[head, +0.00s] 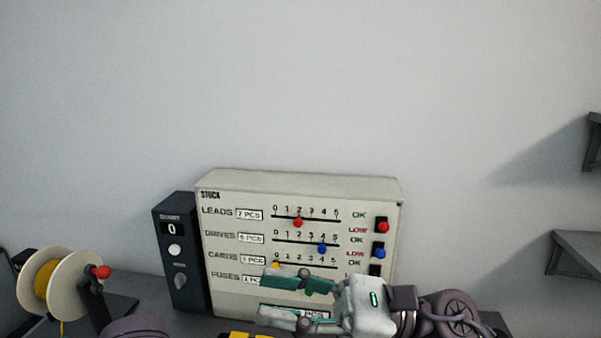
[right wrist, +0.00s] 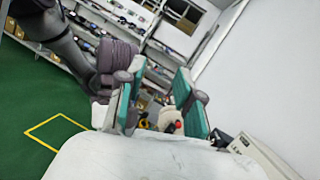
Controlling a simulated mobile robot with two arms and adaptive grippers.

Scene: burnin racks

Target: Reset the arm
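My right gripper (head: 268,297) reaches in from the right in the head view, in front of the lower part of the stock board. Its two teal-padded fingers are apart with nothing between them. The right wrist view also shows the fingers (right wrist: 157,100) apart and empty. The gripper hides part of the board's lower rows. My left gripper does not show; a rounded purple-grey part at the bottom left of the head view looks like my left arm.
The beige stock board (head: 235,287) has red, blue and yellow slider knobs. A dark counter box (head: 181,294) reading 0 stands left of it. A spool (head: 82,284) of yellow wire sits further left.

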